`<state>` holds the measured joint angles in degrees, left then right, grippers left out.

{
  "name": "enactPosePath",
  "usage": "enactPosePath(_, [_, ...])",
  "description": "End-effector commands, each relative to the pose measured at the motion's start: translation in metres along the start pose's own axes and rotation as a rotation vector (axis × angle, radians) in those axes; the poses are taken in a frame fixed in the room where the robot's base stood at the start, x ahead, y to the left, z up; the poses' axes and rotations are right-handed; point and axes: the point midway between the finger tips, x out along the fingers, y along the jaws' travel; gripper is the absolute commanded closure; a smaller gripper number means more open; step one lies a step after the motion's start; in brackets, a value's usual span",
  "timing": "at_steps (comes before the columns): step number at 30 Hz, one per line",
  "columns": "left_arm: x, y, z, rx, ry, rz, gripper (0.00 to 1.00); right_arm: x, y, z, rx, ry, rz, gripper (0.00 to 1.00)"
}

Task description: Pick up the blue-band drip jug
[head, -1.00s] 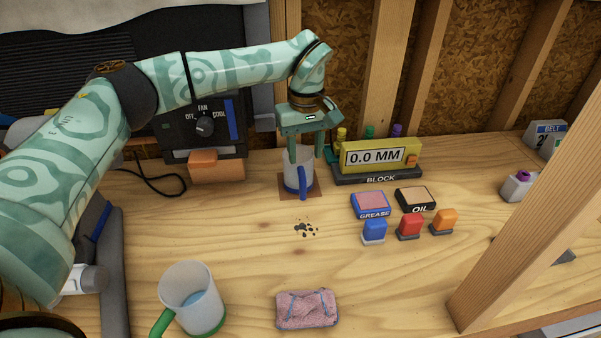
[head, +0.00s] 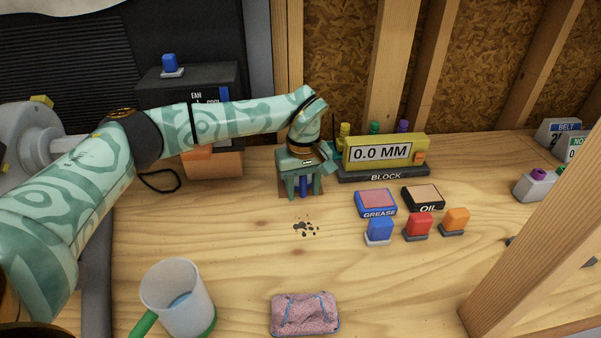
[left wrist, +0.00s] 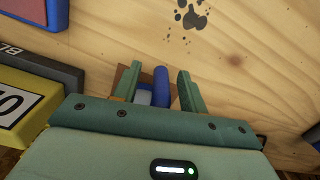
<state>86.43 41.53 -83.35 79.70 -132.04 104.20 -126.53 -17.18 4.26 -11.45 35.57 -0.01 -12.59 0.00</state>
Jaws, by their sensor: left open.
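The blue-band drip jug stands upright on a small brown square pad (head: 284,192) near the back of the bench. In the head view my left gripper mostly hides it, and its blue handle (head: 303,189) shows between the fingers. My left gripper (head: 303,191) is open and points down over the jug. In the left wrist view the blue handle (left wrist: 161,86) and a pale bit of the jug body (left wrist: 144,97) lie between the two open fingers (left wrist: 158,75). I cannot tell whether the fingers touch it. My right gripper is not in view.
A green-handled jug (head: 178,285) stands at front left, near a pink cloth (head: 305,315). The yellow gauge block (head: 385,151) is close right of my gripper. Grease (head: 375,202) and oil (head: 423,197) pads and several coloured blocks lie rightward. Dark specks (head: 305,228) mark the bench.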

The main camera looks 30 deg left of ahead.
Motion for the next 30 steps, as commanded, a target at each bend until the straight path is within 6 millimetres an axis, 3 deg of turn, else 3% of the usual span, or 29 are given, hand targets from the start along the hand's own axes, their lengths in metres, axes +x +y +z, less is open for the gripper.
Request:
enactPosePath(1, [-0.001,0.000,0.000,0.000,0.000,0.000,0.60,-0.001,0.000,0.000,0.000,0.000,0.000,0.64])
enactPosePath(5, [-0.001,0.000,0.000,0.000,0.000,0.000,0.97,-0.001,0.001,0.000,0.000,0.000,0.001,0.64])
enactPosePath(6, [-0.001,0.000,0.000,0.000,0.000,0.000,1.00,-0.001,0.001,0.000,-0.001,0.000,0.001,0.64])
enactPosePath(20, [-0.003,0.000,0.000,0.000,0.000,0.000,1.00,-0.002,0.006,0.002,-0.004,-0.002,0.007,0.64])
enactPosePath(30, [-0.029,0.001,0.000,0.000,0.003,0.003,1.00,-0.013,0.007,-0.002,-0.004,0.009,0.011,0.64])
